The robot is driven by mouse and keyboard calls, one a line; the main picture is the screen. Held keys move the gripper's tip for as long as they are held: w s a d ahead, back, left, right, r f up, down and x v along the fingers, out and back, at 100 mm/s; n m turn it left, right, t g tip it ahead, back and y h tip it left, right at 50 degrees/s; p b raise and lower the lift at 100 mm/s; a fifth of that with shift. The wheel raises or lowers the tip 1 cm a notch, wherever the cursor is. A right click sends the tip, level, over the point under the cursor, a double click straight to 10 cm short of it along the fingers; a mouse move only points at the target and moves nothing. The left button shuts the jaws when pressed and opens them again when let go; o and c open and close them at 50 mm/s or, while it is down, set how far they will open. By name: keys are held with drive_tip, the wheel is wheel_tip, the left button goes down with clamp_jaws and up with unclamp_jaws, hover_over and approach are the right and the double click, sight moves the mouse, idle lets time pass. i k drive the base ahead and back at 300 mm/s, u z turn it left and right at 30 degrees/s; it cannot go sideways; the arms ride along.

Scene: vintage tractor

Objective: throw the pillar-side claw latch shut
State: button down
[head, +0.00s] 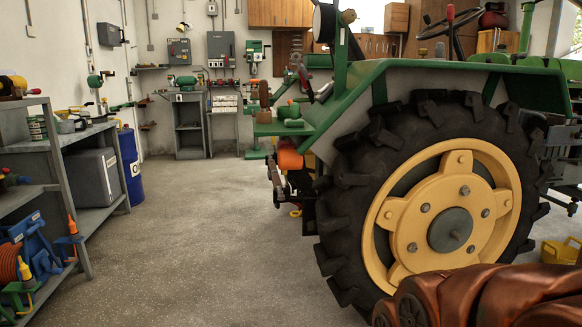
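I cannot make out a pillar-side claw latch in the head view. The green vintage tractor (330,112) fills the right half, with a large black rear tyre (345,190) around a yellow wheel (400,215). My gripper is not in view. A copper-brown segmented shape at the bottom right hides the lower part of the wheel; I cannot tell whether it is part of my arm.
Grey shelving (45,145) with tools and a blue drum (130,160) stand along the left. Workbenches and wall boxes (221,47) line the back. A yellow container (560,251) sits at the right edge. The concrete floor (190,240) between shelving and tractor is clear.

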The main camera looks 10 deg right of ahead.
sight(285, 172)
drive_tip(key=k, duration=0.6)
drive_tip(key=u, duration=0.7)
drive_tip(key=i, duration=0.85)
drive_tip(key=u, duration=0.55)
drive_tip(key=i, duration=0.85)
drive_tip(key=z, duration=0.25)
